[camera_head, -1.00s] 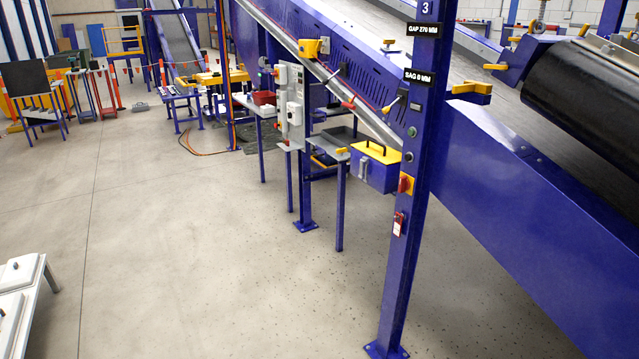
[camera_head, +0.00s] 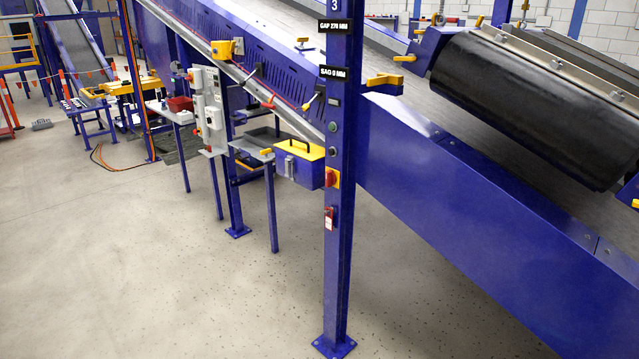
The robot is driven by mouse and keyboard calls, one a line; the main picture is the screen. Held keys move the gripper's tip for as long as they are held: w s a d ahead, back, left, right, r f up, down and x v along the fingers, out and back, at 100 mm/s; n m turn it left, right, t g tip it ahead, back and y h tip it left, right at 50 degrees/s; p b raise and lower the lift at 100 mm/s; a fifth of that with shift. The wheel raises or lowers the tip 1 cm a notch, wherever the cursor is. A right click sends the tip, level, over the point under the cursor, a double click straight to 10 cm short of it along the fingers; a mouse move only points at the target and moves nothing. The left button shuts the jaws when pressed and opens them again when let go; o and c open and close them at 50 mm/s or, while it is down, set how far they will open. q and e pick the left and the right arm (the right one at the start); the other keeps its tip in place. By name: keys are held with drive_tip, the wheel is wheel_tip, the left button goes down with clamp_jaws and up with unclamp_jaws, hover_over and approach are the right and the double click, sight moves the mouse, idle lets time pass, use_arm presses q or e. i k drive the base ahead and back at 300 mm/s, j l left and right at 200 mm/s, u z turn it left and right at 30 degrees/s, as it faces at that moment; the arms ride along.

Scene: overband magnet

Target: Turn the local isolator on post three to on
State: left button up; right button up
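Post three (camera_head: 338,250) is a blue upright column with a "3" at its top, standing on a bolted foot plate a little right of the middle. The local isolator (camera_head: 331,178) is a red rotary handle on a yellow plate on the post, just right of the blue and yellow box. The handle's exact position is too small to tell. Below it hangs a red and white tag (camera_head: 329,219). Above it are a dark round button (camera_head: 333,152) and a green button (camera_head: 333,127). Neither of my grippers is in view.
A blue box with a yellow lid (camera_head: 301,164) sits left of the post. A grey control panel (camera_head: 210,115) stands behind it. A blue conveyor frame (camera_head: 470,235) slopes down to the right, with a black drum (camera_head: 530,105) above. The floor (camera_head: 150,270) in front and left is clear.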

sight(330, 178)
drive_tip(key=z, duration=0.35)
drive_tip(key=i+j+z, duration=0.2)
drive_tip(key=z, duration=0.15)
drive_tip(key=i+j+z, duration=0.15)
drive_tip(key=j+z, duration=0.2)
drive_tip(key=i+j+z, duration=0.1)
drive_tip(key=j, duration=0.35)
drive_tip(key=i+j+z, duration=0.1)
drive_tip(key=j, duration=0.35)
drive_tip(key=i+j+z, duration=0.1)
drive_tip(key=j, duration=0.4)
drive_tip(key=i+j+z, duration=0.15)
drive_tip(key=j, duration=0.3)
drive_tip(key=i+j, duration=0.1)
drive_tip(key=j, duration=0.4)
drive_tip(key=i+j, duration=0.1)
drive_tip(key=j, duration=0.4)
drive_tip(key=i+j, duration=0.15)
drive_tip(key=j, duration=0.35)
